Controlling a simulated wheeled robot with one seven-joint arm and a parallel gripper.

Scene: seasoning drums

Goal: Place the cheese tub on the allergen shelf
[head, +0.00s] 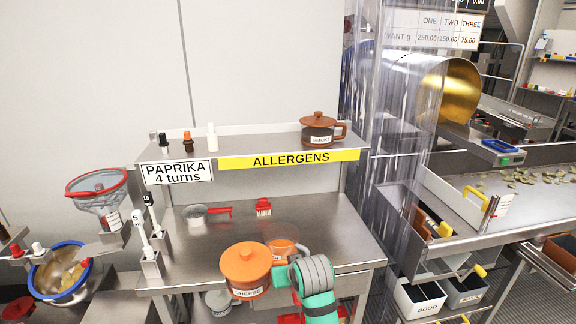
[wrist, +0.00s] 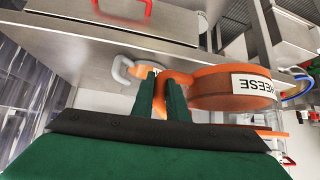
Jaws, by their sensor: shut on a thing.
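The cheese tub (head: 246,270) is orange with a lid and a white CHEESE label. It hangs in front of the steel bench, left of my gripper (head: 288,266). In the wrist view the tub (wrist: 225,88) appears upside down, and my gripper (wrist: 160,95) is shut on its side handle. The allergen shelf (head: 260,147) is the upper steel shelf with the yellow ALLERGENS sign (head: 290,160). A brown lidded smoky-looking labelled tub (head: 318,130) stands at its right end. Small bottles (head: 187,142) stand at its left.
The middle of the shelf is clear. A red-handled scoop (head: 200,213) and a red brush (head: 264,207) lie on the bench below. An orange see-through container (head: 284,247) stands behind the held tub. A clear strip curtain (head: 395,150) hangs at the right.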

